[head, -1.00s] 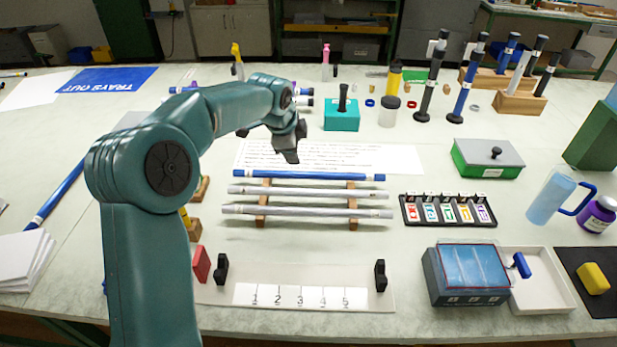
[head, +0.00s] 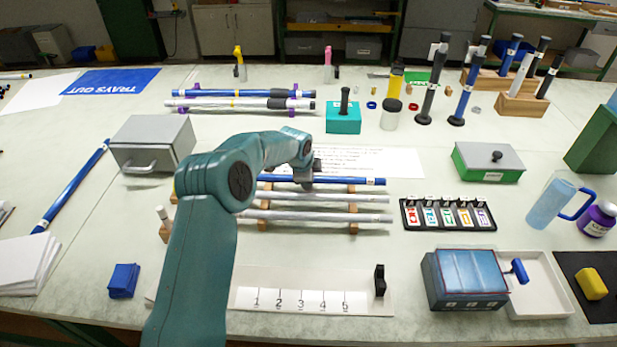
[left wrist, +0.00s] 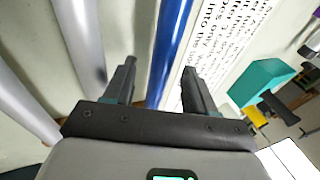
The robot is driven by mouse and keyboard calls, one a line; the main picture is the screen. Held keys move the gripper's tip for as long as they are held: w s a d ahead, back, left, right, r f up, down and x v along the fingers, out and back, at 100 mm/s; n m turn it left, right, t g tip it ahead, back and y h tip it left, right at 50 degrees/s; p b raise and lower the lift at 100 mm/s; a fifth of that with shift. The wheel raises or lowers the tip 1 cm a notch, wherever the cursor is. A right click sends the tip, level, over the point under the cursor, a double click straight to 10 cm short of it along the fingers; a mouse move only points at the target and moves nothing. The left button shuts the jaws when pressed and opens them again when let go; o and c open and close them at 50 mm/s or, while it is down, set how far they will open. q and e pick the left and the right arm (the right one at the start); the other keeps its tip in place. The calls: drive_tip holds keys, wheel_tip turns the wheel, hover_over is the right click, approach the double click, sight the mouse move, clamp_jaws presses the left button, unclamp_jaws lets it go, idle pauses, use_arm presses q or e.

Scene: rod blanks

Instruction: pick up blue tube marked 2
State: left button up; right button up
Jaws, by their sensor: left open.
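A blue tube (head: 350,181) lies across a wooden rack, the farthest of three tubes there. Two grey tubes (head: 325,198) (head: 320,217) lie parallel on its near side. I cannot read a number 2 on the blue tube. My left gripper (head: 307,180) is at the blue tube, left of its middle. In the left wrist view, the gripper's fingers (left wrist: 158,75) are apart and the blue tube (left wrist: 170,50) runs between them, with gaps visible; I cannot tell exact height. Other blue tubes lie at the back (head: 225,95) and far left (head: 75,185). My right gripper is not in view.
A printed sheet (head: 390,162) lies behind the rack. A teal block (head: 343,120) stands beyond it. A numbered white board (head: 300,300) lies in front, a card tray (head: 448,213) to the right, and a grey box (head: 152,145) to the left.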

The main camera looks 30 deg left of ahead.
use_arm(q)
drive_tip(key=shift+w+f, duration=0.15)
drive_tip(key=shift+f, duration=0.1)
drive_tip(key=shift+s+r, duration=0.15)
drive_tip(key=shift+s, duration=0.05)
drive_tip(key=shift+c, duration=0.7)
drive_tip(key=c, duration=0.5)
clamp_jaws()
